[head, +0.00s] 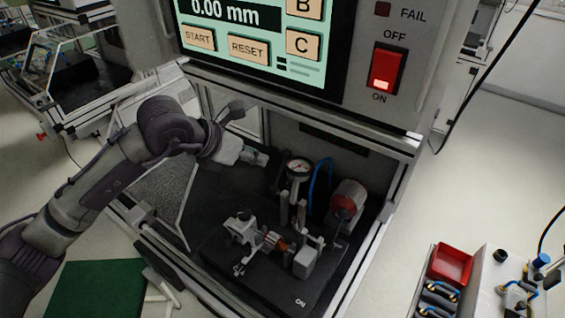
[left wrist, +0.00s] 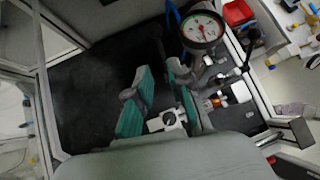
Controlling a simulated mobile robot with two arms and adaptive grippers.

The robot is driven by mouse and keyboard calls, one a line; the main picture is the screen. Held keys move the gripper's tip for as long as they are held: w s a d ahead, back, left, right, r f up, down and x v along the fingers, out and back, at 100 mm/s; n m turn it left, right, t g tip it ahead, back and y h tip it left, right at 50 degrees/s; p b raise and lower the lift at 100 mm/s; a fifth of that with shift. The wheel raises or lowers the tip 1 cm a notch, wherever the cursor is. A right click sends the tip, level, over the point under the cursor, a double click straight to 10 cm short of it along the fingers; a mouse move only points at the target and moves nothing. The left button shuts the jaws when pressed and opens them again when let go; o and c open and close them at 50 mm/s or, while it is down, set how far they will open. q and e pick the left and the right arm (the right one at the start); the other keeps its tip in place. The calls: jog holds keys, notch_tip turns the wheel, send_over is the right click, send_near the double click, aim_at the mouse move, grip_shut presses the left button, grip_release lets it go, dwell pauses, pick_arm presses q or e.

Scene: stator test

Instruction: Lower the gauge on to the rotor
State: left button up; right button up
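The gauge (head: 299,168) is a round white dial on a stand inside the test machine; it also shows large at the top of the left wrist view (left wrist: 202,30). The rotor (head: 273,240), with copper-coloured parts, lies low on the black fixture below the gauge; part of it shows in the left wrist view (left wrist: 214,102). My left gripper (left wrist: 159,77) has green-padded fingers standing apart with nothing between them. It is beside the gauge, apart from the dial. In the head view its fingers are hard to make out. My right gripper is not in view.
The machine's frame and display panel (head: 252,47) overhang the opening. A red-and-silver motor (head: 347,199) stands right of the gauge, with a blue hose (head: 321,182) between. A red bin (head: 450,264) is outside at lower right.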

aim_at(282, 165)
pick_arm(q)
jog(key=p+x, duration=0.2)
jog(key=x, duration=0.7)
jog(key=shift+w+d+f+p, duration=0.15)
jog(key=shift+d+f+p, duration=0.1)
jog(key=shift+d+p, duration=0.05)
jog(key=shift+w+d+f, duration=0.3)
jog(key=shift+f, duration=0.2)
grip_shut()
